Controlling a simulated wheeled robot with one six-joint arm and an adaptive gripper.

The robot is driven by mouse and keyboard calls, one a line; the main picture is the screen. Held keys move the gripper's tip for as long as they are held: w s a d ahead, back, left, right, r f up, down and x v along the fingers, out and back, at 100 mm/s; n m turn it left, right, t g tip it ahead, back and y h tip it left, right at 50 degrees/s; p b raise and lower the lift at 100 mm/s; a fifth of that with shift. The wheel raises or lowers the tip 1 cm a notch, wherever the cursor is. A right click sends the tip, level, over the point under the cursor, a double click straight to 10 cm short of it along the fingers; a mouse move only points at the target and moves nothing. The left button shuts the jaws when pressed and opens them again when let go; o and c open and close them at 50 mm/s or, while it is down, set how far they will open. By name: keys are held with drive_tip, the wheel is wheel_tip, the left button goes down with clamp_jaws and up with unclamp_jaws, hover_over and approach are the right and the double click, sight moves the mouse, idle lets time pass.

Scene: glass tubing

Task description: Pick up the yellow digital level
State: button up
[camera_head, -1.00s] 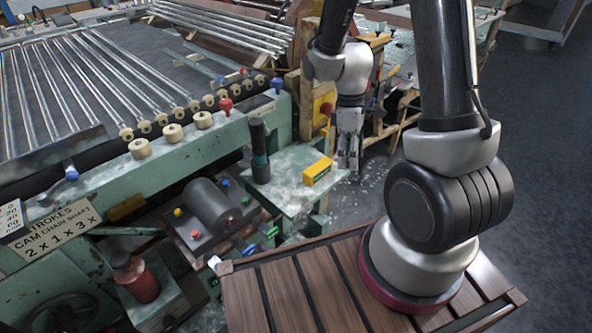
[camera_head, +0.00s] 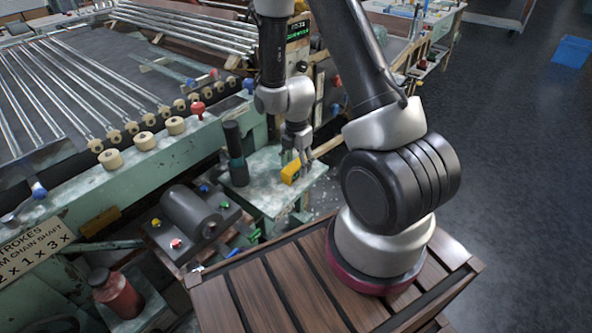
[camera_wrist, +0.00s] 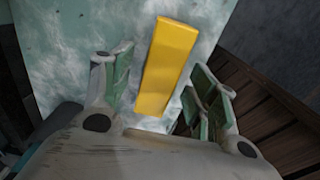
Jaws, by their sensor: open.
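The yellow digital level (camera_head: 291,172) is a small yellow block on the pale green worn ledge (camera_head: 262,198) of the machine. In the wrist view the yellow digital level (camera_wrist: 168,66) lies between my two spread fingers, its near end close to the palm. My gripper (camera_head: 297,160) is open and sits right at the level in the head view. In the wrist view my gripper (camera_wrist: 160,92) shows a gap on both sides of the level. I cannot tell how far the fingertips are above the ledge.
A dark cylindrical bottle (camera_head: 236,154) stands on the ledge just left of the level. A dark motor-like cylinder (camera_head: 193,214) and a red bottle (camera_head: 118,294) are lower left. A slatted wooden deck (camera_head: 275,290) is in front. Open floor lies to the right.

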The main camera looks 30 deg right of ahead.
wheel_tip(320, 180, down, 2)
drive_tip(key=shift+c, duration=0.4)
clamp_jaws()
drive_tip(key=shift+r, duration=0.15)
